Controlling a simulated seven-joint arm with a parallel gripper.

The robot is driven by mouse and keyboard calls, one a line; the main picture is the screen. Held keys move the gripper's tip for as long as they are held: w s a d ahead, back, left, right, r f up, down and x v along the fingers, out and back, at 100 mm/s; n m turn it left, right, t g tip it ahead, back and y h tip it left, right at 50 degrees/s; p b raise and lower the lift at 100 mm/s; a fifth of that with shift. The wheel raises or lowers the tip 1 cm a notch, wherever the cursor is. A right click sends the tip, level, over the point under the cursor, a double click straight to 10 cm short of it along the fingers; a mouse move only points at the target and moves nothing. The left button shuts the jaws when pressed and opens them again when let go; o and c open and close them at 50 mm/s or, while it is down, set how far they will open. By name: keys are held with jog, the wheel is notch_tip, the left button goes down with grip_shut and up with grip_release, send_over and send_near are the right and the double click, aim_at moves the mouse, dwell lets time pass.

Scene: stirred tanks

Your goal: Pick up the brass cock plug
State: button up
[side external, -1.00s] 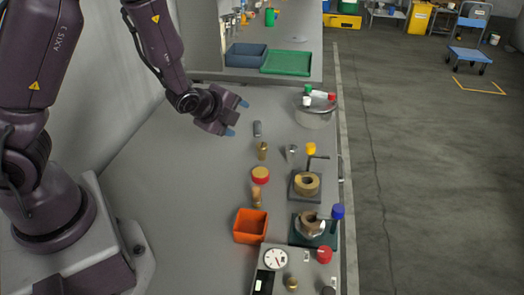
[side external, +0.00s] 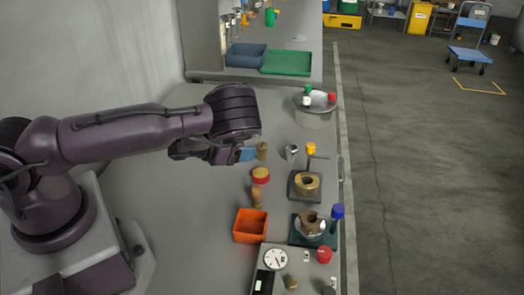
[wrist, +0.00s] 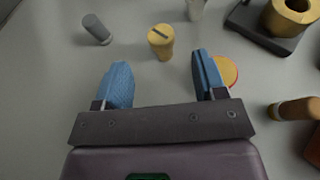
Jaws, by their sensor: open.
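The brass cock plug (side external: 262,151) stands upright on the grey bench, a small tapered brass piece. In the wrist view it (wrist: 161,42) shows a slot across its top and lies just beyond the fingertips, roughly centred between them. My gripper (side external: 247,155) is low over the bench at the plug's left, its blue fingertips close to it in the side view. In the wrist view my gripper (wrist: 160,65) is open with nothing between its fingers. I cannot tell whether a fingertip touches the plug.
A red-and-yellow round piece (side external: 260,175) and a wooden-handled tool (side external: 257,198) lie nearby. A grey cylinder (wrist: 97,28) is left of the plug in the wrist view. A metal piece (side external: 291,153), a fixture with a brass ring (side external: 306,183) and an orange bin (side external: 251,226) stand around.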

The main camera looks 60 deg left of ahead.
aim_at(261, 145)
jog(key=x, duration=0.8)
jog(key=shift+w, duration=0.3)
jog(key=c, duration=1)
jog(key=shift+c, duration=0.2)
